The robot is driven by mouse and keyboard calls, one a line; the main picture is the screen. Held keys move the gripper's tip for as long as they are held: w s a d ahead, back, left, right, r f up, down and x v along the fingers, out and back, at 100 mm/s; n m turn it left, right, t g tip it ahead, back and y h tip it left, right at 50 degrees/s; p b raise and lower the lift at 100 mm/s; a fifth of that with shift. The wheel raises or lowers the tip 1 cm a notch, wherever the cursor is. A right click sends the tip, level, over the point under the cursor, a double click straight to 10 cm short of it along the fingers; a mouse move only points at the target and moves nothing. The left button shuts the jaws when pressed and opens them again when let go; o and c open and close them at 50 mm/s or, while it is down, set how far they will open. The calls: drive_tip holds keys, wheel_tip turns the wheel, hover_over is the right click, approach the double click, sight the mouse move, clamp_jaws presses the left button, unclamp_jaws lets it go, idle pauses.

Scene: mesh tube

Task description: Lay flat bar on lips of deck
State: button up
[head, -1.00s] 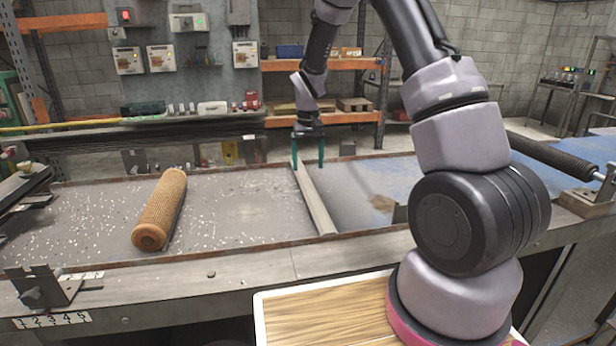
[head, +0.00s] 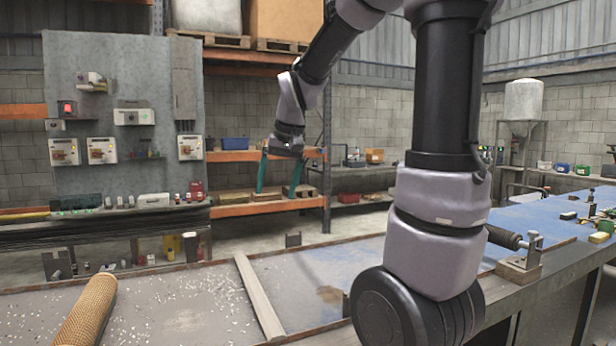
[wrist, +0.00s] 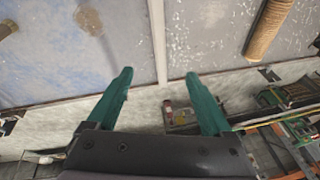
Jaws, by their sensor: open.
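The flat bar (head: 258,297) is a long grey strip lying across the deck (head: 190,303), from its raised far lip (head: 150,268) toward its near lip (head: 318,331). It appears to rest on the far lip; contact at the near lip is too small to tell. My gripper (head: 278,190) is open and empty, raised above and beyond the bar's far end, its green fingers apart. In the wrist view the bar (wrist: 157,40) runs away from between the open fingers (wrist: 158,73), clear of them.
A brown mesh tube (head: 88,310) lies on the deck left of the bar. A blue-topped surface (head: 365,262) continues to the right, with a dark roller (head: 503,238) at its edge. Orange shelves (head: 235,155) and a grey panel (head: 125,120) stand behind.

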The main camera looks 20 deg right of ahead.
drive_tip(key=s+d+r+m+t, duration=0.1)
drive_tip(key=s+r+t, duration=0.1)
drive_tip(key=s, duration=0.6)
drive_tip(key=s+r+m+t, duration=0.1)
drive_tip(key=s+r, duration=0.2)
drive_tip(key=s, duration=0.5)
drive_tip(key=shift+d+t, duration=0.35)
drive_tip(key=shift+t, duration=0.05)
drive_tip(key=shift+d, duration=0.1)
